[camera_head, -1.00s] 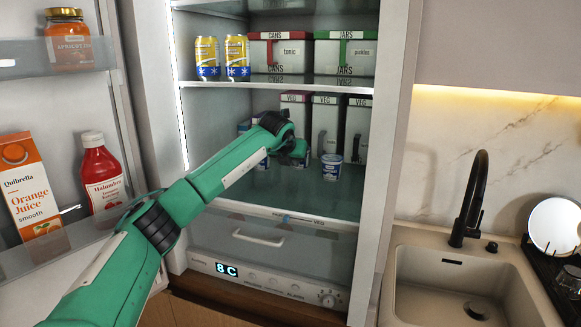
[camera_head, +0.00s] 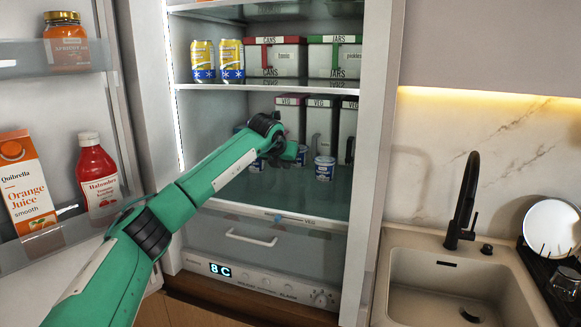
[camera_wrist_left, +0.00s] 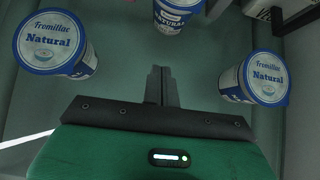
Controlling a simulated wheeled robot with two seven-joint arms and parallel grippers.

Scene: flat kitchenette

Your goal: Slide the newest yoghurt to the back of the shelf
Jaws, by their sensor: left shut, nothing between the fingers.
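Several white and blue yoghurt cups stand on the middle fridge shelf (camera_head: 290,196). One cup (camera_head: 324,168) stands to the right of my left gripper (camera_head: 281,159). Another cup (camera_head: 257,164) is partly hidden behind my arm. In the left wrist view, a large "Natural" cup (camera_wrist_left: 52,45) is at the left, a second cup (camera_wrist_left: 178,14) is cut off at the top, and a third cup (camera_wrist_left: 258,78) is at the right. My left gripper's fingers (camera_wrist_left: 160,78) are closed and empty between the cups, apart from them. I cannot read which cup is newest.
Veg boxes (camera_head: 322,125) stand at the back of the same shelf. Cans (camera_head: 231,61) and labelled boxes (camera_head: 277,56) fill the shelf above. The open fridge door at the left holds a juice carton (camera_head: 25,180) and a ketchup bottle (camera_head: 97,176). The shelf's front is clear.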

